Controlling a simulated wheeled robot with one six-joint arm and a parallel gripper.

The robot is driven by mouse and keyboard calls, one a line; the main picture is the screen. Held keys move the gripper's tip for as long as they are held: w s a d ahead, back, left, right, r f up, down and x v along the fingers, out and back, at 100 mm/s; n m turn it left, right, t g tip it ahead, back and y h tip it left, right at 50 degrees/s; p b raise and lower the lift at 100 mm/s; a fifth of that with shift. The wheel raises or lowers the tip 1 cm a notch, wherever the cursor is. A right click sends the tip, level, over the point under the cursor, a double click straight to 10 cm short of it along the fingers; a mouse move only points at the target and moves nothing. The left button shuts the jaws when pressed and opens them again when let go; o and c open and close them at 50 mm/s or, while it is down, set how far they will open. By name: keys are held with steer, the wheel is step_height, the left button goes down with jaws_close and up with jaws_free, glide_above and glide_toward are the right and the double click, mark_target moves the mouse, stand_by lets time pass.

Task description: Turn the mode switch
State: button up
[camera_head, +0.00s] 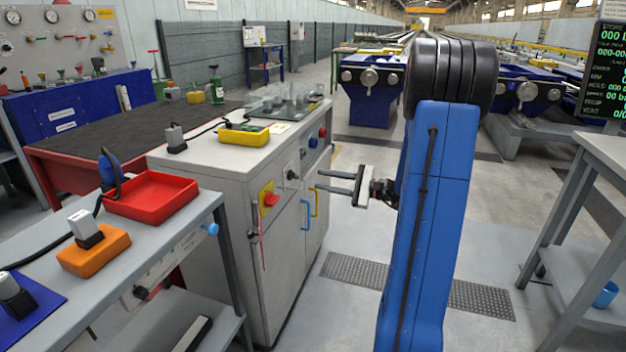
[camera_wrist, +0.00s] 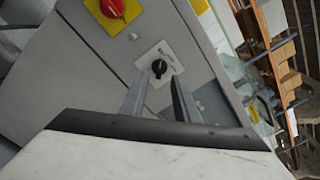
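The mode switch (camera_head: 292,175) is a small black knob on a white plate on the grey cabinet's front. In the wrist view the switch (camera_wrist: 159,66) shows upper middle, its plate markings too small to read. My gripper (camera_head: 318,180) is in front of the cabinet, to the right of the switch in the head view. Its two fingers are apart with nothing between them. In the wrist view the fingertips of my gripper (camera_wrist: 160,78) point at the knob, one on each side of its line. They look short of it; I cannot tell the exact distance.
A red rotary switch on a yellow plate (camera_head: 268,198) sits on the cabinet beside the mode switch. The floor right of the cabinet is clear.

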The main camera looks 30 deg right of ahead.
steer(key=v, duration=0.9)
stand_by(0.4)
steer(key=s+a+n+g, duration=0.4)
steer(key=a+g, duration=0.1)
steer(key=a, duration=0.7)
steer(key=s+a+n+g, duration=0.4)
steer(key=a+n+g, duration=0.1)
steer(key=a, duration=0.8)
steer(key=s+a+n+h, duration=0.4)
steer(key=s+n+h, duration=0.6)
steer(key=s, duration=0.7)
steer(key=shift+r+t+h, duration=0.25)
steer(key=shift+t+h, duration=0.05)
steer(key=shift+h, duration=0.2)
